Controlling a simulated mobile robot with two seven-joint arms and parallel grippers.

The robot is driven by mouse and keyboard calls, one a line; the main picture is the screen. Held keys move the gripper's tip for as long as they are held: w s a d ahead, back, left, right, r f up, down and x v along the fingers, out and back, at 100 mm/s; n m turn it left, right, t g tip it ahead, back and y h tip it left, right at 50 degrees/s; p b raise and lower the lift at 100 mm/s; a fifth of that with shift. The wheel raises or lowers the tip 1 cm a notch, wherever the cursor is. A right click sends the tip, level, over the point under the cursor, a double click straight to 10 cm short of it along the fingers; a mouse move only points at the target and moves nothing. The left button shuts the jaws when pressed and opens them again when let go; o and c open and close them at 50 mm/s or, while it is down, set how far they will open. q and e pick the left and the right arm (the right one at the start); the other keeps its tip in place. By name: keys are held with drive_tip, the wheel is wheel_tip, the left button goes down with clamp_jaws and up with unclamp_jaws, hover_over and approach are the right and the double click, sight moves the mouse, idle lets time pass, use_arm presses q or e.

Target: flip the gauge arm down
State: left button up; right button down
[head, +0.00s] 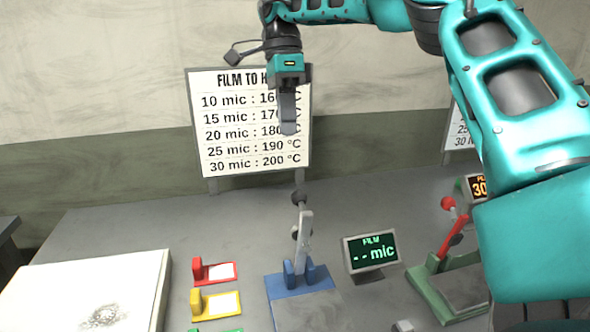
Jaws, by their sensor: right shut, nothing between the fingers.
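The gauge arm (303,235) is a light grey lever with a dark ball knob (299,195) on top. It stands nearly upright on a blue base (302,281). A small film display (371,252) beside it reads "-- mic". My right gripper (288,128) is shut and empty, pointing down. In the picture it is above the knob, with a visible gap between them, in front of the temperature sign. My left gripper is not in view.
A white sign (205,145) listing film temperatures stands behind. To the right, a red-knobbed lever (452,231) leans on a green base (447,290). Red (214,272) and yellow (217,305) holders and a white box (85,290) are at the left. My right arm hides the far right.

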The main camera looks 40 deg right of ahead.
drive_tip(key=s+a+f, duration=0.2)
drive_tip(key=s+f, duration=0.3)
drive_tip(key=f, duration=0.2)
drive_tip(key=shift+a+f, duration=0.2)
drive_tip(key=shift+a, duration=0.15)
